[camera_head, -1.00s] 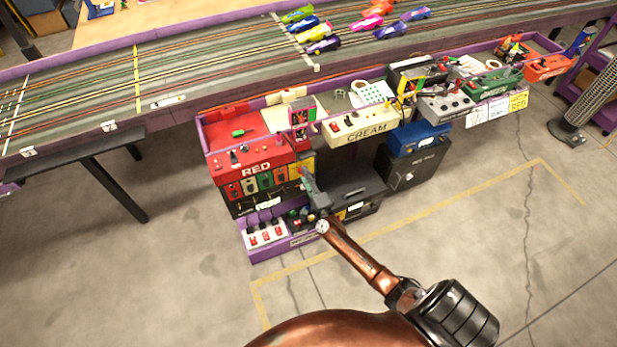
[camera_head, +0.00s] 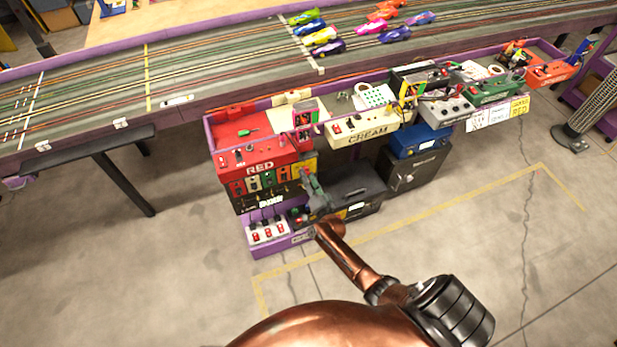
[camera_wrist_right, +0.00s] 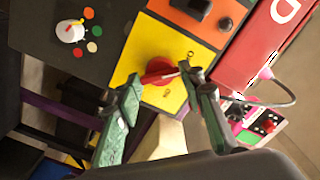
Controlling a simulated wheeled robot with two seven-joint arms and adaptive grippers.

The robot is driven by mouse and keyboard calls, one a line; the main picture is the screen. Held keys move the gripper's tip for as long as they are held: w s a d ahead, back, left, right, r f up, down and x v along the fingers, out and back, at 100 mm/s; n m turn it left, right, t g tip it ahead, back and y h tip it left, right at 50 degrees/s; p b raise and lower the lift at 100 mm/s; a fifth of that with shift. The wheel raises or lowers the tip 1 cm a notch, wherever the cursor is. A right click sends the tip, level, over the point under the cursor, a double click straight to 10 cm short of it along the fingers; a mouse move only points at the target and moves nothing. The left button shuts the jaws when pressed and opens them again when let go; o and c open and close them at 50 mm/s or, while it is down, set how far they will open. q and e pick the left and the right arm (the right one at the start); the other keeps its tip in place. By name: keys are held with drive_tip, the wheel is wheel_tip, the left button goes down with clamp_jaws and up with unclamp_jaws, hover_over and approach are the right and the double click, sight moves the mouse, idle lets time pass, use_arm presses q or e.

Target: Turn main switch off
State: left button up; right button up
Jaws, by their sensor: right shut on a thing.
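The main switch appears in the right wrist view as a red rotary knob (camera_wrist_right: 158,72) on a yellow plate (camera_wrist_right: 150,48). Small marks are printed on the plate near the knob. My right gripper (camera_wrist_right: 162,78) has its two green fingers on either side of the knob, shut on it. In the head view my right gripper (camera_head: 306,178) reaches the power station beside the red box (camera_head: 258,160). The knob is hidden there, and only a bit of the yellow plate shows. My left gripper is not in view.
A dark box (camera_head: 350,185) stands right of my right gripper. A purple-edged shelf with white switch sockets (camera_head: 268,230) lies below left. The cream box (camera_head: 365,135) and slot track (camera_head: 220,75) with several cars are above. The floor in front is clear.

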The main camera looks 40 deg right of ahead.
drive_tip(key=shift+a+n, duration=0.1)
drive_tip(key=shift+n, duration=0.3)
drive_tip(key=o, duration=1.2)
drive_tip(key=shift+c, duration=0.2)
drive_tip(key=v, duration=1.2)
drive_tip(key=shift+f, duration=0.1)
